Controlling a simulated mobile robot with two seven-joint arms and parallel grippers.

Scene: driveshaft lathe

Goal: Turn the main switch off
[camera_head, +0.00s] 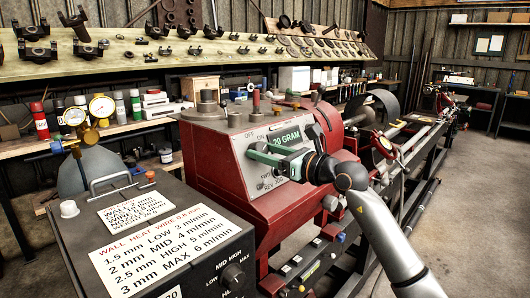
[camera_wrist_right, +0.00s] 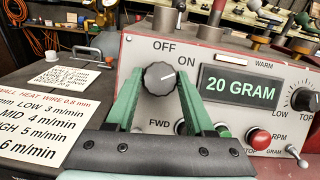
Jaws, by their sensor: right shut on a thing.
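The main switch (camera_wrist_right: 159,78) is a round dark knob with a pale pointer line, on the grey sloped control panel (camera_head: 243,147) of the red lathe. OFF is printed above it and ON at its upper right. The pointer line is tilted up to the right, toward ON. My right gripper (camera_wrist_right: 160,84) has its two green fingers on either side of the knob, shut on it. In the head view my right gripper (camera_head: 264,153) reaches the panel from the right and hides the knob. My left gripper is in neither view.
A dark box with labels (camera_head: 155,240) stands at front left. Gauges (camera_head: 101,107) stand behind it.

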